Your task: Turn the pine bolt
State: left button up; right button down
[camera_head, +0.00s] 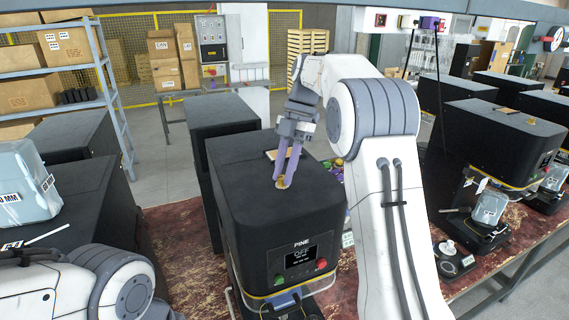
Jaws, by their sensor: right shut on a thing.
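The pine seamer (302,220) is a black box-shaped machine in the middle of the head view. Its front reads PINE, with a small dark screen reading OFF. The pine bolt (281,184) is a small brass-coloured piece on its top. My right gripper (286,172) reaches down from above, its purple fingers shut on the bolt. The fingers cover part of the bolt. My left arm shows at the lower left, but its gripper is not in view.
A brown flat piece (271,155) lies on the machine's top behind my fingers. More black seamers (494,140) stand at the right on the worn red bench (189,244). A grey-blue container (25,182) stands at the left. Shelves with cartons (68,48) are behind.

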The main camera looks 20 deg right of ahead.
jog(key=shift+r+n+p, duration=0.1)
jog(key=shift+n+p, duration=0.25)
jog(key=shift+n, duration=0.35)
jog(key=shift+w+h, duration=0.1)
jog(key=shift+h, duration=0.2)
jog(key=c, duration=0.7)
grip_release()
jog(key=shift+w+d+r, duration=0.15)
jog(key=shift+d+r, duration=0.05)
jog(key=shift+r, duration=0.1)
jog(key=p+v, duration=0.1)
jog(key=v, duration=0.4)
jog(key=shift+w+r, duration=0.1)
jog(key=shift+r, duration=0.15)
jog(key=shift+w+d+r+p, duration=0.1)
jog(key=shift+d+r+p, duration=0.15)
jog(key=shift+r+p, duration=0.25)
